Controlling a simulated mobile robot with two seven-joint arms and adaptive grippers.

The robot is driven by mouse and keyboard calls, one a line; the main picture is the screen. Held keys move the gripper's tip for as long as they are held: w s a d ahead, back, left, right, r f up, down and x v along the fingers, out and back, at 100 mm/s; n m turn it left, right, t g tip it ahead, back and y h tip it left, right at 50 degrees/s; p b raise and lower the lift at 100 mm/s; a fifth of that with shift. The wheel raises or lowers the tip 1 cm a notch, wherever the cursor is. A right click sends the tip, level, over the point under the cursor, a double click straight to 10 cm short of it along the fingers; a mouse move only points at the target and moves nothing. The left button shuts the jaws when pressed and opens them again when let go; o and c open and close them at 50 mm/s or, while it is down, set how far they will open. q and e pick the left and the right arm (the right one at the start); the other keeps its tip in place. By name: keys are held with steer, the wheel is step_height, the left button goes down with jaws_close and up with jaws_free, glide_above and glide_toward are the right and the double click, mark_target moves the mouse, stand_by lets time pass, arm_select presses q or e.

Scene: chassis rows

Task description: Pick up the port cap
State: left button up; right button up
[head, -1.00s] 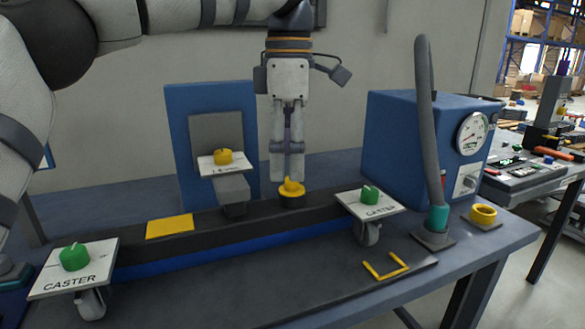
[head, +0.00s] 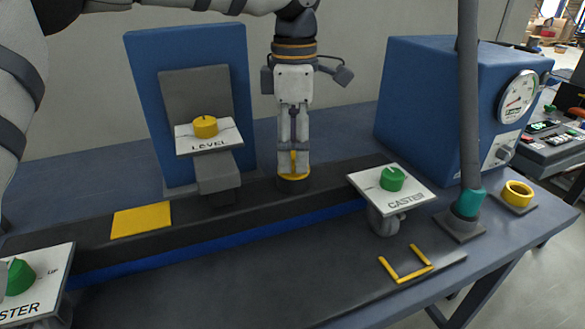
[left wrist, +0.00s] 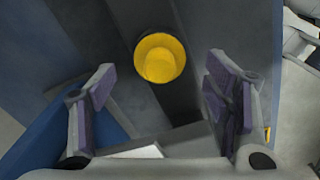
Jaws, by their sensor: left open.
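The port cap (head: 296,177), yellow with a raised grip, sits on a dark round port on the black rail (head: 325,174). It also shows in the left wrist view (left wrist: 160,58), upper middle. My left gripper (head: 293,166) points straight down over the cap, its fingers open. In the head view the cap's grip shows between the lower fingers. In the left wrist view the open fingers (left wrist: 160,88) lie left and right of the cap's line, with nothing held. Whether the pads touch the cap, I cannot tell. My right gripper is not in view.
A LEVEL plate with a yellow knob (head: 205,127) stands close left of the gripper. A CASTER plate with a green knob (head: 391,179) is to the right. Farther right are a grey hose (head: 468,110), a blue gauge box (head: 425,110) and a yellow ring (head: 517,194).

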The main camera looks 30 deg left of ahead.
mark_target(294, 169)
arm_select(q)
steer(key=shift+f, duration=1.25)
steer(key=c, duration=1.1)
steer(key=shift+c, duration=0.2)
